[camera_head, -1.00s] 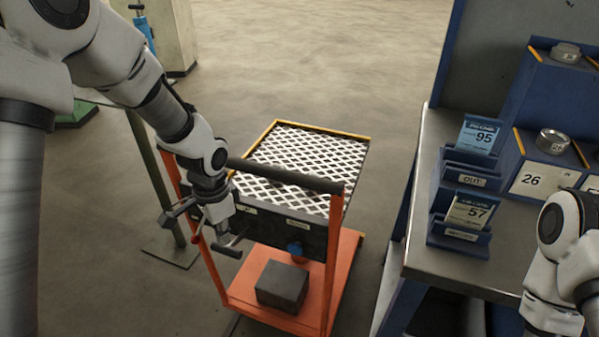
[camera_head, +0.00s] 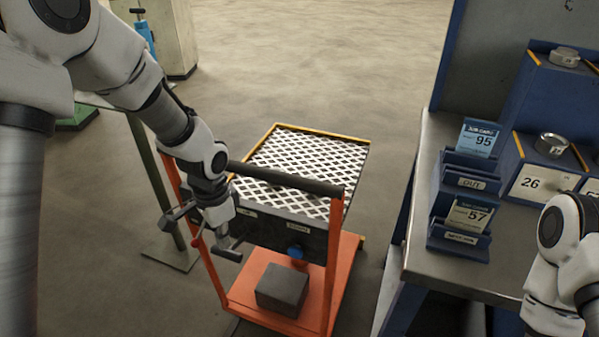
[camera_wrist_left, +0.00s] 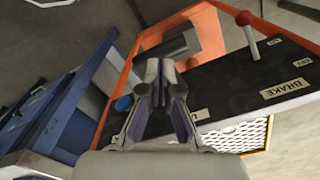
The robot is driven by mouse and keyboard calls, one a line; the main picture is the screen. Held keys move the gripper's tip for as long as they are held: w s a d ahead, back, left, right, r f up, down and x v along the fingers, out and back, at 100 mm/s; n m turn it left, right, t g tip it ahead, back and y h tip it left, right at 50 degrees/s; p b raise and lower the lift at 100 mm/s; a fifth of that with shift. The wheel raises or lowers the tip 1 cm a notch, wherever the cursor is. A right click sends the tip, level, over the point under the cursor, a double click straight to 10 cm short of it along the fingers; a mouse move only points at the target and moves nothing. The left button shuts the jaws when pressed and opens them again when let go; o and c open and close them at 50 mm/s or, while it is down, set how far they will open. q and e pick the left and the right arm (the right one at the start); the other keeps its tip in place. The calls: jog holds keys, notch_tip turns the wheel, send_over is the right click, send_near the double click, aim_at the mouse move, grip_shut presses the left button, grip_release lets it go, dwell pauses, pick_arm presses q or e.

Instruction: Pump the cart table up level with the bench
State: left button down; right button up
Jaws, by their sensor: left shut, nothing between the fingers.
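The cart (camera_head: 333,270) has an orange frame, a black push bar (camera_head: 285,178) and a white mesh table (camera_head: 310,160) with yellow edging. The mesh table looks lower than the steel bench top (camera_head: 425,235) to its right. In the left wrist view, the closed fingers (camera_wrist_left: 161,85) lie in front of the black panel (camera_wrist_left: 250,80) labelled BRAKE. A red-knobbed lever (camera_wrist_left: 246,22) stands apart from them. My right gripper is out of view.
A blue knob (camera_head: 295,252) sits on the cart's panel, and a dark grey block (camera_head: 283,288) rests on its orange base. Card holders (camera_head: 458,242) stand on the bench. A green post (camera_head: 150,170) stands left of the cart. The floor behind is clear.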

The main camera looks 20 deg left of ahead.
pick_arm(q)
notch_tip(320, 180, down, 9)
jog(key=s+b, duration=0.1)
jog(key=b, duration=0.4)
jog(key=shift+r, duration=0.15)
dwell(0.5)
jog(key=shift+r, duration=0.1)
jog(key=r+p, duration=0.5)
jog(key=p, duration=0.1)
jog(key=w+r+p, duration=0.1)
jog(key=r+p, duration=0.2)
jog(key=shift+r, duration=0.35)
jog(key=shift+f, duration=0.1)
jog(key=shift+f, duration=0.1)
dwell(0.3)
